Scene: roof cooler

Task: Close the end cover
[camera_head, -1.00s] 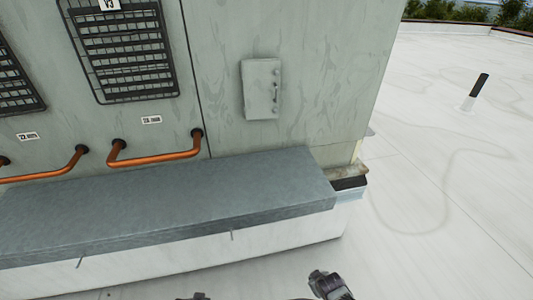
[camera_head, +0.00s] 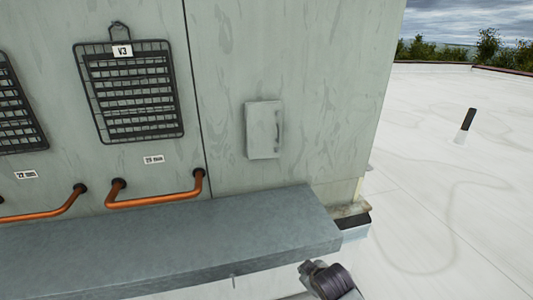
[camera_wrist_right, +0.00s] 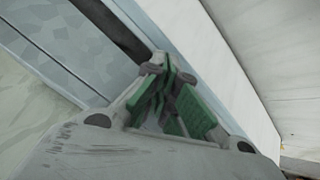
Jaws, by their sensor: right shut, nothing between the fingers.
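No part is clearly marked as the end cover. At the right end of the long grey trough lid (camera_head: 170,240), in the head view, is a short end section with a dark strip (camera_head: 354,221) above pale metal. How far any cover there stands open I cannot tell. My right gripper (camera_wrist_right: 163,85) is shut and empty in the wrist view, its green-backed fingers together, close to a bluish grey metal panel (camera_wrist_right: 50,45) and a dark strip (camera_wrist_right: 108,28). Contact is unclear. Part of my right arm shows at the head view's bottom. My left gripper is not in view.
White roof (camera_head: 450,190) lies open to the right. A short black-topped post (camera_head: 467,120) stands there.

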